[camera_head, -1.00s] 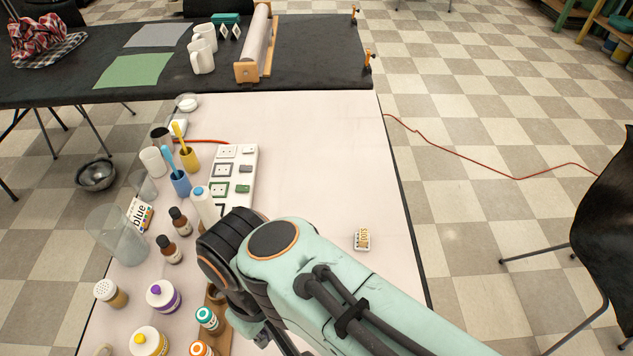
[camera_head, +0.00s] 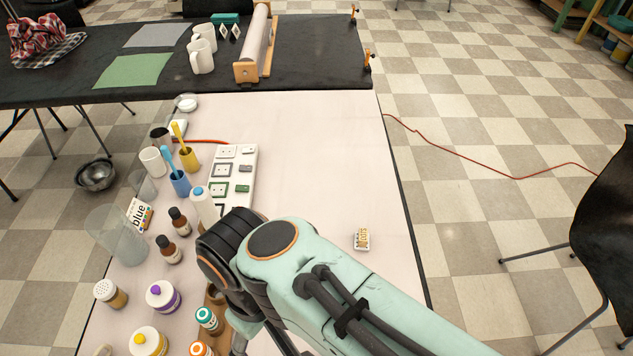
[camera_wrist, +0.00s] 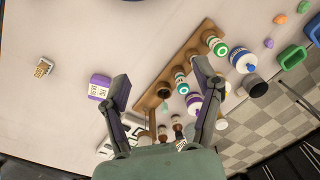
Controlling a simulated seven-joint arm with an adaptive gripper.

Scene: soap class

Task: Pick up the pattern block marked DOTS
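A small pale block with dark and yellowish lettering (camera_head: 362,239) lies on the white table, right of my arm. What looks like the same block shows at the left of the wrist view (camera_wrist: 43,68); its lettering is too small to read surely. A purple block with a white lettered label (camera_wrist: 99,87) lies just left of my left finger in the wrist view; I cannot read its word, and my arm seems to hide it in the head view. My gripper (camera_wrist: 162,84) is open, fingers wide apart, with nothing held between them. The head view hides the fingers behind my arm.
A wooden rack (camera_wrist: 180,68) with several bottles stands beyond the fingers. A white board with framed pieces (camera_head: 237,170), cups, brown bottles (camera_head: 168,249) and a clear cylinder (camera_head: 118,238) crowd the table's left side. The table's right and back middle are clear.

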